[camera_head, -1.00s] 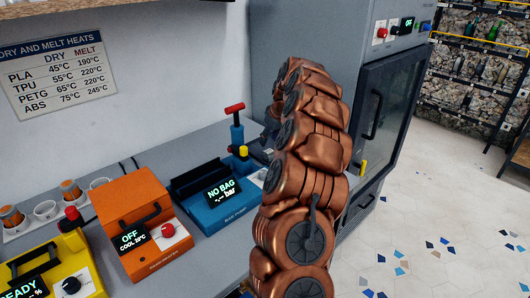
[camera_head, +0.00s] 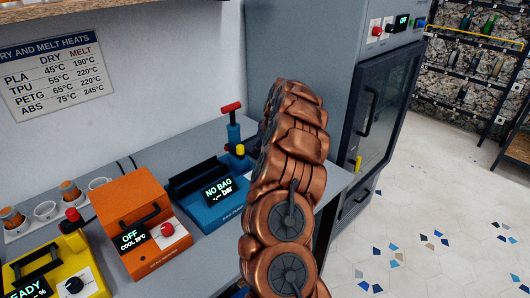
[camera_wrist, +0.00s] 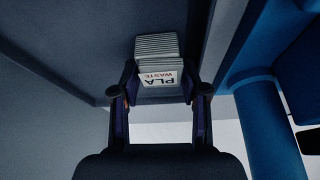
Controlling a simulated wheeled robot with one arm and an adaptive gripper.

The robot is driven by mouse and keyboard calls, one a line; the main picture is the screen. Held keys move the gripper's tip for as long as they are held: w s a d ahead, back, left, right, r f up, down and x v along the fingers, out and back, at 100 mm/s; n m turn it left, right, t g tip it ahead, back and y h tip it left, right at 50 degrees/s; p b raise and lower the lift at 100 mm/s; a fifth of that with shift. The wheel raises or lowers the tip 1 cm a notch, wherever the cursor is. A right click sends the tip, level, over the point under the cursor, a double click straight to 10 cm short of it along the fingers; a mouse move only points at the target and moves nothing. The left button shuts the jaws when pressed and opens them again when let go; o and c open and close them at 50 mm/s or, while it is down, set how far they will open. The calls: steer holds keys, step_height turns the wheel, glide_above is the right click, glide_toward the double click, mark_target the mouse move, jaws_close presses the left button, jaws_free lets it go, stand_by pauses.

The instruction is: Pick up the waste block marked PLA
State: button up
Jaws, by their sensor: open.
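The waste block (camera_wrist: 158,47) shows in the wrist view, just ahead of my gripper. It is a pale grey, ridged block with a white label reading "PLA WASTE", upside down in the picture. My gripper (camera_wrist: 160,88) is open, with one finger on each side of the block's near, labelled end. I cannot tell whether either finger touches it. In the head view my copper arm stands in front of the counter, and my gripper and the block are hidden there.
In the wrist view a blue cylinder (camera_wrist: 268,125) stands close on the right and a grey wall edge runs on the left. In the head view an orange heater (camera_head: 135,225), a blue "NO BAG" machine (camera_head: 205,195) and a yellow machine (camera_head: 60,265) line the counter. A tall grey cabinet (camera_head: 300,50) stands behind.

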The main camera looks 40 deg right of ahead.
steer(key=c, duration=0.5)
steer(key=shift+c, duration=0.2)
